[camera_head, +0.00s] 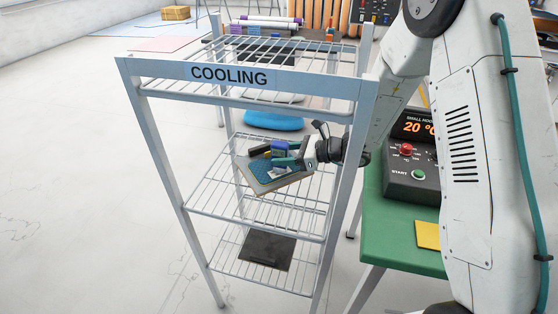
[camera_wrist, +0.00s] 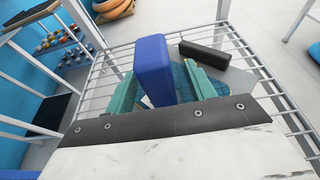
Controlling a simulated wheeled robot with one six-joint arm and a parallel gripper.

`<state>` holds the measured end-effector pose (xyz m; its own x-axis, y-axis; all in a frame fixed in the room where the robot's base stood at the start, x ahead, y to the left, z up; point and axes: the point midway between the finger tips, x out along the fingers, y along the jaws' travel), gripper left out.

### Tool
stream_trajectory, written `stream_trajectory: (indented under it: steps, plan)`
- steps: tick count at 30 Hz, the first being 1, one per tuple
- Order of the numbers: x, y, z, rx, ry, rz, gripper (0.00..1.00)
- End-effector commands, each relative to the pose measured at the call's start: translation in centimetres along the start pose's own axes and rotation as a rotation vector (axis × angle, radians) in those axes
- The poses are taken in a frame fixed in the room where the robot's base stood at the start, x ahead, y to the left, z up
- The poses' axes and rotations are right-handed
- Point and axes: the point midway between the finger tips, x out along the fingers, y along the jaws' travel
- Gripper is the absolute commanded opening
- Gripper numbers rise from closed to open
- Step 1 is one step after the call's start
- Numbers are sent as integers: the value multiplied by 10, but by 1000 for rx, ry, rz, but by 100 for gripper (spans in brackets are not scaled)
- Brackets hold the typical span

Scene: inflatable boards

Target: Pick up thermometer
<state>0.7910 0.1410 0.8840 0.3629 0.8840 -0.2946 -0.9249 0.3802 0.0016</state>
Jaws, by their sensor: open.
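On the middle wire shelf of the COOLING rack (camera_head: 229,78), a blue block-like item (camera_head: 280,148) and a black bar-like item (camera_head: 258,150) lie on a flat grey-and-blue board (camera_head: 262,180). I cannot tell for sure which of them is the thermometer. My gripper (camera_head: 284,155) reaches in over the board from the right. In the wrist view my gripper (camera_wrist: 160,82) is open, with its teal fingers on either side of the blue item (camera_wrist: 154,66). Whether they touch it is unclear. The black item (camera_wrist: 204,55) lies beyond the right finger, apart from it.
Rack posts and shelf wires surround my arm closely. A dark flat piece (camera_head: 267,249) lies on the bottom shelf. A green table (camera_head: 400,235) with a control box (camera_head: 410,160) and a yellow pad (camera_head: 428,235) stands to the right. The floor at left is clear.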

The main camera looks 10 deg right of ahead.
Motion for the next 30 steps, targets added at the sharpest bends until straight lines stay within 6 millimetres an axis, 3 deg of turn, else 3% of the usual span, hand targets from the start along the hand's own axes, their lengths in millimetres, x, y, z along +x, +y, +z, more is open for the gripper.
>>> stream_trajectory:
  steps: [3,10,15,16,30]
  plan:
    - [14,1,0,0,1,1,55]
    - [15,0,0,-1,1,0,52]
    - [15,0,0,-1,1,0,5]
    - [15,0,0,-1,1,0,0]
    - [11,0,12,-4,0,0,0]
